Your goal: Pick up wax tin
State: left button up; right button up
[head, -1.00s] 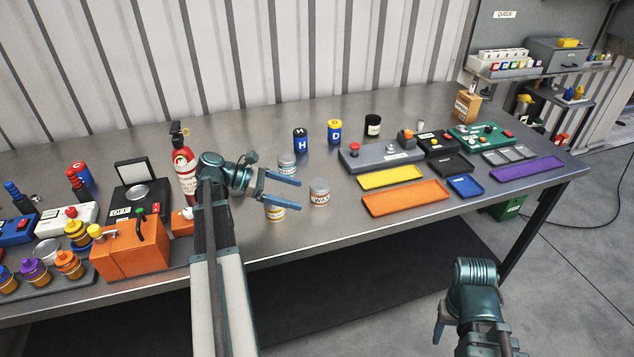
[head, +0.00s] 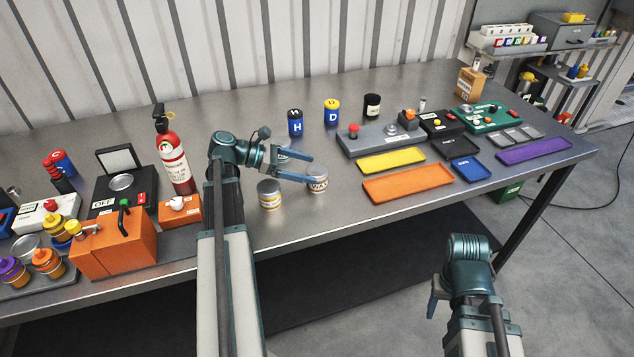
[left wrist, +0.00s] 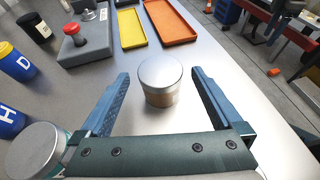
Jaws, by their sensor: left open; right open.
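The wax tin (head: 317,184) is a short round tin with a silver lid and a pale label reading WAX. It stands upright near the front edge of the bench. My left gripper (head: 310,168) is open and low over the bench, its fingers reaching right to the tin and partly hiding it. In the left wrist view, the tin (left wrist: 160,82) stands between the open fingertips (left wrist: 160,74), with a gap showing on both sides. My right gripper (head: 437,293) is empty, off the bench at lower right.
A yellow-banded tin (head: 269,195) stands just left of the wax tin. Another tin (head: 284,155) is partly hidden behind my left gripper. Blue H (head: 295,124) and D (head: 332,113) canisters stand behind. An orange tray (head: 405,185) lies to the right.

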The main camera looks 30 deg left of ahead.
aim_at(326, 174)
pick_arm(q)
jog(key=shift+x, duration=0.8)
jog(key=shift+w+d+f+b, duration=0.2)
jog(key=shift+d+f+b, duration=0.15)
jog(key=shift+b, duration=0.15)
jog(key=b+x, duration=0.1)
jog(key=x, duration=0.2)
jog(key=shift+w+d+f+b, duration=0.1)
jog(key=shift+d+f+b, duration=0.1)
jog(key=shift+f+b, duration=0.1)
jog(key=shift+w+d, duration=0.25)
jog(key=c, duration=1.4)
jog(key=shift+c, duration=0.2)
jog(key=shift+r, duration=0.1)
